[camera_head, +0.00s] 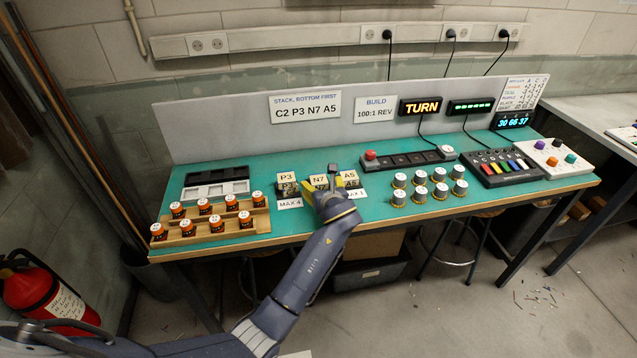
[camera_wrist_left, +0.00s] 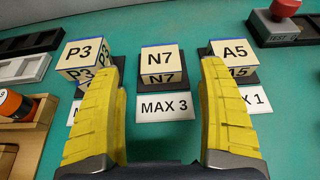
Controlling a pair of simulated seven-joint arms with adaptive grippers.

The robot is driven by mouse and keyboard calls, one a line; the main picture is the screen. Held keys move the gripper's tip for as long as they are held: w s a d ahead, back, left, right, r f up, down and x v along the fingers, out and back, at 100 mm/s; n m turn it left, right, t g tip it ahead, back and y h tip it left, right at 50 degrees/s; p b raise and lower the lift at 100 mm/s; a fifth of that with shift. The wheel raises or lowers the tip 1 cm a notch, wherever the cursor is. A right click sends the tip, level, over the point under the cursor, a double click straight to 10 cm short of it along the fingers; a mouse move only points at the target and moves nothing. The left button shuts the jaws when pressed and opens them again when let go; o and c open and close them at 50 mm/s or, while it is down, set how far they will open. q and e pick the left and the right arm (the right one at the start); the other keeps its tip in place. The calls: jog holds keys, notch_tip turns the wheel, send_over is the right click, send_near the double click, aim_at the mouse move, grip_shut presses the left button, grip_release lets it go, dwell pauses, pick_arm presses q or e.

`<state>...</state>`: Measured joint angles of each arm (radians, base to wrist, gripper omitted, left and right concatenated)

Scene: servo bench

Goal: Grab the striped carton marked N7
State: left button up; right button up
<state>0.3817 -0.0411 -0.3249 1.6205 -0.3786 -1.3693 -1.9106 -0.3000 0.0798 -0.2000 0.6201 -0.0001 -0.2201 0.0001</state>
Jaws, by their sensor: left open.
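The N7 carton (camera_wrist_left: 161,62) is a cream box with dark stripes at its edges, standing on a dark pad behind a "MAX 3" label. It also shows in the head view (camera_head: 319,178), partly hidden by my gripper. The P3 carton (camera_wrist_left: 85,53) stands to its left and the A5 carton (camera_wrist_left: 233,52) to its right. My left gripper (camera_wrist_left: 160,85) is open, its yellow fingers reaching toward the cartons with N7 centred in the gap between them. In the head view my left gripper (camera_head: 328,192) is just in front of N7. My right gripper is not in view.
A wooden rack (camera_head: 256,221) of orange-black pots stands on the left, with trays (camera_head: 216,189) behind it. A button bar (camera_head: 408,162) lies behind. A "TURN" sign (camera_head: 420,106) is lit.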

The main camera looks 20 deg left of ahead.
aim_at(319, 181)
pick_arm(q)
jog(key=shift+x, duration=2.45)
jog(key=c, duration=1.3)
